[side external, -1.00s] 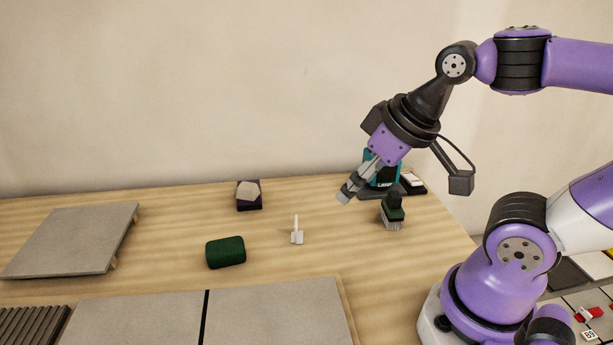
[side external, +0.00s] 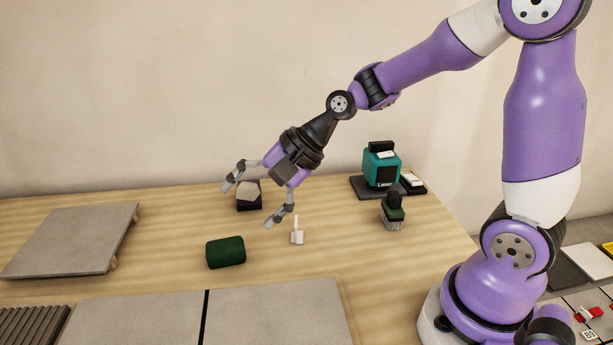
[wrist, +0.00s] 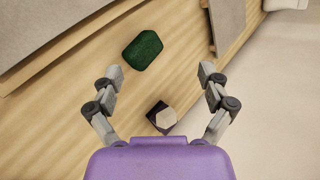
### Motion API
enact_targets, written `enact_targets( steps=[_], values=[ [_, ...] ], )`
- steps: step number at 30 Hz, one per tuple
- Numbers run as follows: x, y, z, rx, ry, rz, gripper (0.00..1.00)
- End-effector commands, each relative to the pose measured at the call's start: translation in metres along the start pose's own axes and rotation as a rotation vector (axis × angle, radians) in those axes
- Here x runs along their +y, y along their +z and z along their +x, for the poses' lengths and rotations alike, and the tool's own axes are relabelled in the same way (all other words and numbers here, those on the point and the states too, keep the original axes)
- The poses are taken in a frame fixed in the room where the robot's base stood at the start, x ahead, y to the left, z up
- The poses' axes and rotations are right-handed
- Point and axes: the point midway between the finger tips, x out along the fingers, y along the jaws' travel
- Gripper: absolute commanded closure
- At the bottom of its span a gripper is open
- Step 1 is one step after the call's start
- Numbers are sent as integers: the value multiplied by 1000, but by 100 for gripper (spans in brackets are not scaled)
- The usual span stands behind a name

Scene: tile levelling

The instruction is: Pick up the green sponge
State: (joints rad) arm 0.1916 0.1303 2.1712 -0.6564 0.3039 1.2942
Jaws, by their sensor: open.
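The green sponge (side external: 226,252) is a dark green rounded block lying on the wooden table, left of centre in the side view. It also shows in the wrist view (wrist: 142,50), ahead of the fingertips and a little left of the middle between them. My gripper (side external: 250,206) is open and empty, above the table and up and to the right of the sponge in the side view. Its two fingers are spread wide in the wrist view (wrist: 160,72). The sponge is not touched and is fully visible.
A dark block with a pale hexagonal top (side external: 249,195) stands near my gripper. A small white clip (side external: 297,236) stands right of the sponge. A brush (side external: 393,212) and a teal device (side external: 381,168) are farther right. Grey tiles (side external: 270,315) lie in front; a raised grey slab (side external: 70,240) is left.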

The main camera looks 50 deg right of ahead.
Motion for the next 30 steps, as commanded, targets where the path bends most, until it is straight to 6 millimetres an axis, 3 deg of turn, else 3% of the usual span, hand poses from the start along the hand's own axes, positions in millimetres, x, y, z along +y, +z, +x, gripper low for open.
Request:
enact_targets(
  steps=[3, 6, 10, 15, 29, 30],
  values=[
    [-8, -9, 34, -154, -82, 439, 11],
    [-13, -16, 52, -274, -131, 756, 11],
    [-17, -22, 62, -383, -161, 1021, 11],
    [-9, -29, 76, -428, -167, 1134, 11],
    [29, -41, 120, -427, -165, 1128, 11],
    [24, -38, 127, -427, -164, 1121, 11]
  ],
)
